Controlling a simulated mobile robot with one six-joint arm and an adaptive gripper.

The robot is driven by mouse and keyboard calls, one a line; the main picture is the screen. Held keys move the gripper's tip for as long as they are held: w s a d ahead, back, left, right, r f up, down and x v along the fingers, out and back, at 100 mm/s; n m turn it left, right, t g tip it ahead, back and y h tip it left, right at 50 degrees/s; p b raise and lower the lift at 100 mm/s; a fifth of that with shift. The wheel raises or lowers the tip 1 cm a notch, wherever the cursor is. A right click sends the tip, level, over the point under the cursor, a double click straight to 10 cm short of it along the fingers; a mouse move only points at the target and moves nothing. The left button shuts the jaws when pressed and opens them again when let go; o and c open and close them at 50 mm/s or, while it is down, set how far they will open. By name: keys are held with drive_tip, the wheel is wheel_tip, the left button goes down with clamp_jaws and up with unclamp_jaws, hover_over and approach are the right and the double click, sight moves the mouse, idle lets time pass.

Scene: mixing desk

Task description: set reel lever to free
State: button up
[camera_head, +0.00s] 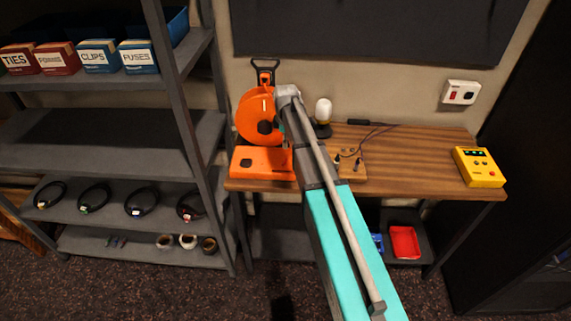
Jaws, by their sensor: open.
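An orange cable reel (254,112) with a dark hub and a black top handle stands at the left end of the wooden desk. A low orange box (262,163) sits in front of it at the desk edge. The reel lever is too small or hidden to make out, so its position cannot be told. My arm reaches up from the bottom, and its grey far end overlaps the reel's right side. My gripper's fingers are hidden behind the arm, so I cannot see whether they touch anything.
A board with plugs and leads (351,165) and a white-topped lamp (323,112) stand right of my arm. A yellow box (479,167) is at the desk's right end. Bare desk (415,150) lies between. A metal shelf rack (175,60) stands close at left.

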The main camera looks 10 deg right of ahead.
sight(286, 160)
drive_tip(key=shift+f+b, duration=4.8)
drive_tip(key=shift+f, duration=0.3)
drive_tip(key=shift+c, duration=0.3)
clamp_jaws()
